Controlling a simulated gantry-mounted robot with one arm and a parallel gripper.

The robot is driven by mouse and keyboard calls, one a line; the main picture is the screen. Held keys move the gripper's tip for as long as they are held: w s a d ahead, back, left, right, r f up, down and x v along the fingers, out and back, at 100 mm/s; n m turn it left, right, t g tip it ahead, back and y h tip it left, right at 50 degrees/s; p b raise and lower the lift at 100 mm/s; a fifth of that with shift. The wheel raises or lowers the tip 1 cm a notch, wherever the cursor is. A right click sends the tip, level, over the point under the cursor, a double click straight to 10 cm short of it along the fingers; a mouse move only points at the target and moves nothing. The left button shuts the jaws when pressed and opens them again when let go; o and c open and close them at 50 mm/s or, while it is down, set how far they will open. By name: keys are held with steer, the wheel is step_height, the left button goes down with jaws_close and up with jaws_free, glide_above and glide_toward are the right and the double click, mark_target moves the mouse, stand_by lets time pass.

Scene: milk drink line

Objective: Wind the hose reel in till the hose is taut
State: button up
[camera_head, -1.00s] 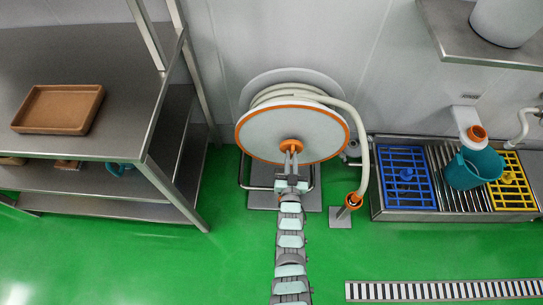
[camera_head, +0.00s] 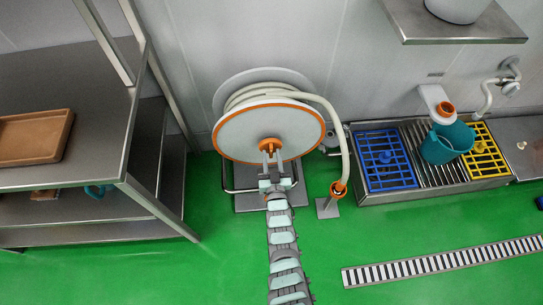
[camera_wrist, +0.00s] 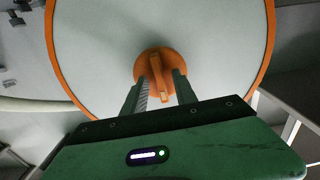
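The hose reel (camera_head: 268,130) is a pale disc with an orange rim, upright against the wall; its face also fills the wrist view (camera_wrist: 210,40). An orange hub with a ridge-like handle (camera_wrist: 158,75) is at its centre. The cream hose (camera_head: 343,135) is coiled behind the disc, arcs over its top right and drops in a bowed curve to an orange-collared end (camera_head: 338,188) at a small floor stand. My gripper (camera_wrist: 160,85) faces the hub, fingers apart on either side of the handle, with gaps visible. I cannot tell whether either finger touches it.
A steel shelf with a brown tray (camera_head: 35,135) stands at the left. A floor drain (camera_head: 440,262) crosses open green floor.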

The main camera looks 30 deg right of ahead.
steer(key=p+v, duration=0.3)
steer(key=v, duration=0.7)
steer(key=shift+s, duration=0.35)
steer(key=shift+a+r, duration=0.1)
steer(key=shift+a, duration=0.05)
